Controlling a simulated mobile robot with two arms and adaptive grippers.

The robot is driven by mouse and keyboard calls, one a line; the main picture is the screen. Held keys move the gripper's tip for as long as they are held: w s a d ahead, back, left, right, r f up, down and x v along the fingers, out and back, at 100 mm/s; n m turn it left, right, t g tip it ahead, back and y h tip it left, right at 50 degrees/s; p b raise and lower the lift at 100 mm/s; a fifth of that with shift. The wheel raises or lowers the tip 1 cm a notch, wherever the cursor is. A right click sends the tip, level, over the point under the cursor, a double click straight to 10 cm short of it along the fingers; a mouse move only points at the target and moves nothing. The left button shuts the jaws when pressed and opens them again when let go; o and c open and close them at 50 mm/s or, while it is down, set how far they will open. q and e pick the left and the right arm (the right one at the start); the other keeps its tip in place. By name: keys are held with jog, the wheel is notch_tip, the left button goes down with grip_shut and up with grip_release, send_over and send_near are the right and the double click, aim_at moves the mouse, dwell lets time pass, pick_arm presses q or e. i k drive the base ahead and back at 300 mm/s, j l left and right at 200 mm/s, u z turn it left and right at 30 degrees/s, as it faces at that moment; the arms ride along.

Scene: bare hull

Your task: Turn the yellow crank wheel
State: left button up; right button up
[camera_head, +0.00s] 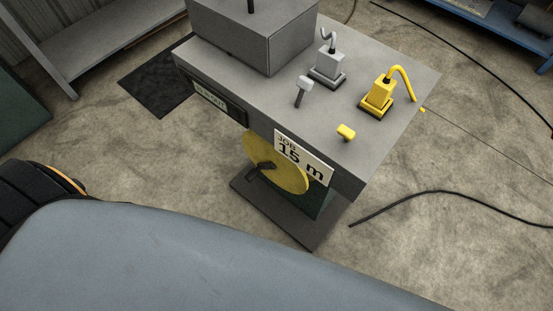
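The yellow crank wheel (284,170) is a flat disc on the front face of a grey machine cabinet (220,62). A dark crank handle (262,170) shows on the wheel's face. A white sign reading "JOB 15 m" (304,158) covers the wheel's upper right part. Neither of my grippers is in view. A large grey-blue part and a black part of my own body fill the lower left, apart from the wheel in the picture.
A grey box (255,35), a grey plug-like block (327,66), a yellow one (378,97), a grey lever (303,88) and a yellow knob (346,131) are on the cabinet top. Black cables (440,191) lie on the floor. Open floor (440,240) is at the right.

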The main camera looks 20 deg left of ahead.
aim_at(285, 174)
jog(key=k+j+u, duration=0.15)
jog(key=j, duration=0.25)
jog(key=j+u, duration=0.1)
jog(key=j, duration=0.35)
jog(key=k+j+u, duration=0.15)
jog(key=j, duration=0.3)
jog(key=i, duration=0.05)
